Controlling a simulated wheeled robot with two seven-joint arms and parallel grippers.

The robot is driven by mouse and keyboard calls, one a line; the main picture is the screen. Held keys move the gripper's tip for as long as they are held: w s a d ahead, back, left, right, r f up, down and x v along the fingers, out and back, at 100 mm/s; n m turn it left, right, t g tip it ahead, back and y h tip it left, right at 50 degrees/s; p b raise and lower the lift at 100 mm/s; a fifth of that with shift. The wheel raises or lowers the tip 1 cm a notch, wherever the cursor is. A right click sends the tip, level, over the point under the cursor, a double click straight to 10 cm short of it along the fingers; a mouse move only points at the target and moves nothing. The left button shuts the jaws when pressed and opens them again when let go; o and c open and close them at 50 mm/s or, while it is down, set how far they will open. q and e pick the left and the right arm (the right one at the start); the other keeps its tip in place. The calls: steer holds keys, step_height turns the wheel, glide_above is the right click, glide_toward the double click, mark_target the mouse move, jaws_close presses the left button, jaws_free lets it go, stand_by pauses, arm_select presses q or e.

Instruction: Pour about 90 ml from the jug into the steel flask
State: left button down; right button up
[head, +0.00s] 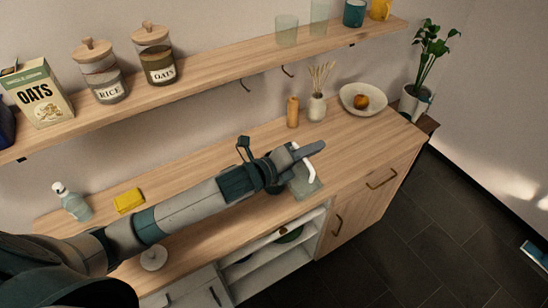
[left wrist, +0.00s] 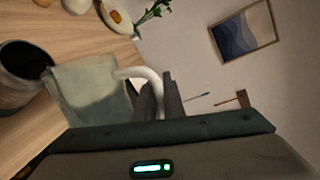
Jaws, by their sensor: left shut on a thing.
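The jug (head: 306,187) is pale, translucent and greenish, with a white handle. It is at the right part of the wooden counter, partly behind my left gripper (head: 304,154). In the left wrist view the jug (left wrist: 88,92) is beside the fingers, and my left gripper (left wrist: 160,97) is shut on its curved handle. The liquid level does not show. A round grey vessel with a dark open mouth, apparently the steel flask (left wrist: 22,85), stands on the counter close beside the jug. In the head view my arm and gripper mostly hide that spot. My right gripper is not in view.
The counter (head: 220,160) has a yellow sponge (head: 128,201), a soap bottle (head: 72,202), a wooden cylinder (head: 293,111), a reed vase (head: 317,106) and a fruit bowl (head: 362,99). A wall shelf (head: 215,72) with jars runs above.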

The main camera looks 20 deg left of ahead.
arm_select(q)
steer(key=shift+s+d+f+m, duration=0.35)
steer(key=shift+d+f+m, duration=0.1)
steer(key=shift+f+m, duration=0.25)
steer(key=shift+s+d+f, duration=0.1)
steer(key=shift+d+f, duration=0.1)
steer(key=shift+f, duration=0.05)
steer(key=shift+s+d+f+m+b, duration=0.1)
steer(key=shift+d+f+m+b, duration=0.05)
steer(key=shift+f+m+b, duration=0.4)
steer(key=shift+r, duration=0.1)
stand_by(0.9)
